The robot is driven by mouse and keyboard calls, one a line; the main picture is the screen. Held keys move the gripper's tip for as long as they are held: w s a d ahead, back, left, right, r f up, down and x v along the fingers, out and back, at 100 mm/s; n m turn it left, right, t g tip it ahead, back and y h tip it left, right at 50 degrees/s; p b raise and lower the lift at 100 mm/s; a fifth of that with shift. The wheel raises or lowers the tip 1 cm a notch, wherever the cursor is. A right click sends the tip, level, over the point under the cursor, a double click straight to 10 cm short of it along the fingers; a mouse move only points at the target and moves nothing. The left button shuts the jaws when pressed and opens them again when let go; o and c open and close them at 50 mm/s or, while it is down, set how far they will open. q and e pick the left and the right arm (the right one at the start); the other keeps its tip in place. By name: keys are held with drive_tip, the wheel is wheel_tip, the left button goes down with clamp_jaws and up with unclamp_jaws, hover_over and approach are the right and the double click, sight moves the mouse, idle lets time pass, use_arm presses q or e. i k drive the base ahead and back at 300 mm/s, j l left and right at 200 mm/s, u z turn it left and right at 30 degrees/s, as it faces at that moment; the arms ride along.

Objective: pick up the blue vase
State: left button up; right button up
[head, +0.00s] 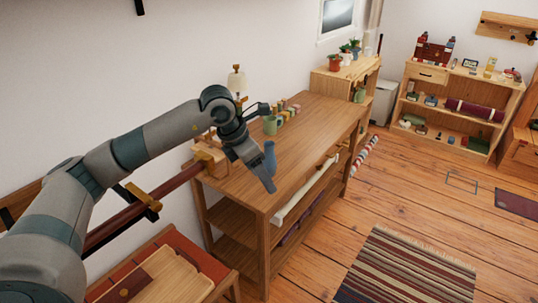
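My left arm comes in from the left and its gripper (259,161) is over the near part of the wooden desk (320,125). A slim blue shape (269,160) shows right at the gripper's end. It may be the blue vase, but at this size I cannot tell it surely from the gripper's own fingers. I cannot tell whether the gripper is open or shut on it. My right gripper is not in view.
A green mug (270,125) and several small coloured items (289,110) stand on the desk behind the gripper. Potted plants (334,63) stand on a cabinet. A striped rug (405,270) lies on the floor; the desk's right part is clear.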

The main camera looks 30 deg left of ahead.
sight(270, 163)
drive_tip(key=i+j, duration=0.8)
drive_tip(key=i, duration=0.15)
